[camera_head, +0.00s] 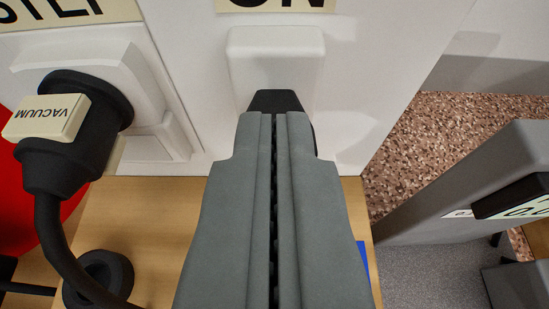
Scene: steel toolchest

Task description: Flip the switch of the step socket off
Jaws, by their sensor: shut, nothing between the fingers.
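My gripper (274,120) points up the middle of the view, its two grey fingers shut together with nothing between them. Beyond the fingertips a white raised block (276,55) stands out from a white panel. A dark piece (275,99) shows just past the fingertips, in front of the block's lower part; I cannot tell whether it belongs to the switch or to the fingers, or whether there is contact. An "ON" label (275,5) above the block is cut off by the top edge. A "STEP" label (60,12), partly cut off, is at upper left above a white socket (125,75).
A black plug (75,130) tagged "VACUUM" sits in the socket at left, its cable (55,245) running down past a black round part (98,278). A wooden surface (160,225) lies below the panel. A grey box (455,195) stands at right.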

